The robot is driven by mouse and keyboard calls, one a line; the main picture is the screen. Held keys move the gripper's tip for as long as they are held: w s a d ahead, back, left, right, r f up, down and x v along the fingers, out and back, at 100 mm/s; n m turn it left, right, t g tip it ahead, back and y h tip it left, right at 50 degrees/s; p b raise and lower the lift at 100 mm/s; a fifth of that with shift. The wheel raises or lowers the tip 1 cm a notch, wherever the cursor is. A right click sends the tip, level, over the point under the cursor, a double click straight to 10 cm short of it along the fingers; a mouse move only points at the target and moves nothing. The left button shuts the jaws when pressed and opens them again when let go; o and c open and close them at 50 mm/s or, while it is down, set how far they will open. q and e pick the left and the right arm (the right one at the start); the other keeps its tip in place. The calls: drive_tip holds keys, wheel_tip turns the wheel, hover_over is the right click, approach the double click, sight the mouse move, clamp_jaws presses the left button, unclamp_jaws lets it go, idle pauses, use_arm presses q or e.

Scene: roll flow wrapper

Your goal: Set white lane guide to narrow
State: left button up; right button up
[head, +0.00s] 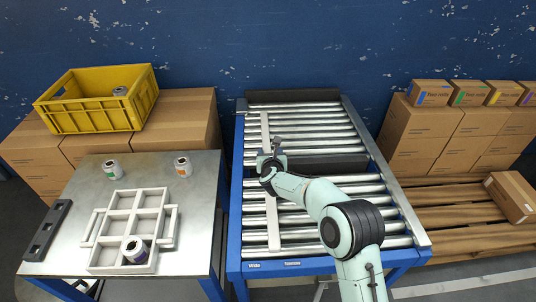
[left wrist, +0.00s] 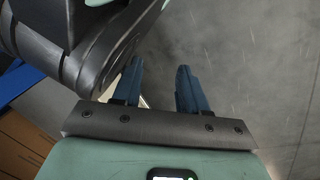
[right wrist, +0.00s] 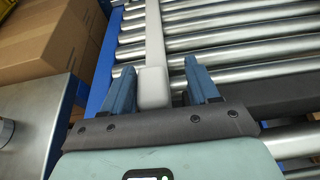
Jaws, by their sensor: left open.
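The white lane guide (head: 272,228) is a long pale bar lying lengthwise over the conveyor rollers, towards their left side. Its front end is between the "Wide" label (head: 254,265) and the "Narrow" label (head: 293,263). My right arm hides its middle in the head view. My right gripper (head: 271,148) is over the guide. In the right wrist view the guide's pale block (right wrist: 153,88) is between the open fingers, with a visible gap to the right finger. My left gripper (left wrist: 158,85) is open and empty above grey floor, outside the head view.
The blue conveyor frame (head: 236,205) surrounds the rollers, with a dark crossbar between two roller sections. Left, a metal table (head: 203,225) bears a white divided tray (head: 109,228) and several small jars. A yellow crate (head: 100,118) stands on cartons; more cartons (head: 465,130) stand right.

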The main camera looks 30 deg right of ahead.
drive_tip(key=shift+a, duration=0.2)
drive_tip(key=p+v, duration=0.1)
drive_tip(key=v, duration=1.1)
drive_tip(key=shift+s+r, duration=0.15)
drive_tip(key=shift+r, duration=0.05)
drive_tip(key=shift+s+a+r, duration=0.15)
drive_tip(key=shift+s, duration=0.25)
use_arm(q)
drive_tip(key=w+r, duration=0.1)
drive_tip(key=w+r+t, duration=0.1)
drive_tip(key=w, duration=0.1)
drive_tip(key=shift+d+r, duration=0.2)
drive_tip(key=shift+r, duration=0.1)
